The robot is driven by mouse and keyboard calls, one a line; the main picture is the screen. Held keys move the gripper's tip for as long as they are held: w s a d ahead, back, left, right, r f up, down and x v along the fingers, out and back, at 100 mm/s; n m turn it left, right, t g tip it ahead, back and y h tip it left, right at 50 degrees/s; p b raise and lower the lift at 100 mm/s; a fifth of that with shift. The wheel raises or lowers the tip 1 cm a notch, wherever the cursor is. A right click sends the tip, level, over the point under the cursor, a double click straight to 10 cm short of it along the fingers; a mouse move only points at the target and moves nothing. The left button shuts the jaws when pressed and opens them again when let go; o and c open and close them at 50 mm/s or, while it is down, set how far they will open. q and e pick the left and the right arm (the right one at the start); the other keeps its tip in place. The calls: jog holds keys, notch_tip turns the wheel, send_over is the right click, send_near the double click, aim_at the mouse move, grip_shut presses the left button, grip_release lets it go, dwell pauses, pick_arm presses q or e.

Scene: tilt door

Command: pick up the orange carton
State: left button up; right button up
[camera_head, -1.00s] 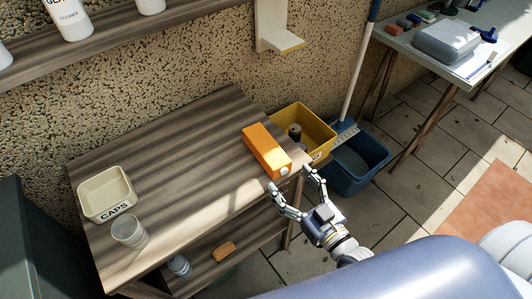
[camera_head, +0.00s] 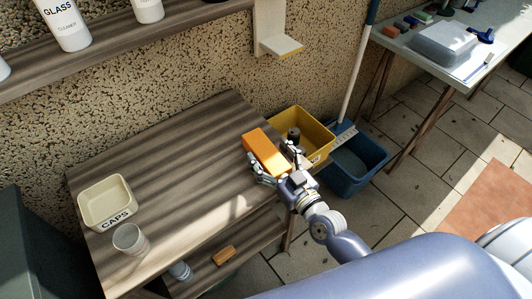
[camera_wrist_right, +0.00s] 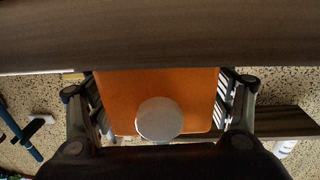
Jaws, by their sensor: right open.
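The orange carton (camera_head: 262,147) lies on its side on the wooden table (camera_head: 170,160), close to its right edge. My right gripper (camera_head: 276,168) is open at the carton's near end, with one finger on each side of it. In the right wrist view the carton's orange end (camera_wrist_right: 120,95) and its round white cap (camera_wrist_right: 159,119) sit between the two open fingers (camera_wrist_right: 160,100). I cannot tell whether the fingers touch its sides. My left gripper is not in view.
A cream CAPS box (camera_head: 107,203) and a clear cup (camera_head: 129,238) stand at the table's left. A yellow bin (camera_head: 305,125) and a blue bin (camera_head: 352,165) with a broom stand right of the table. A shelf of bottles runs above.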

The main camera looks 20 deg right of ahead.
jog(key=shift+w+a, duration=0.2)
jog(key=shift+w, duration=0.4)
jog(key=c, duration=1.1)
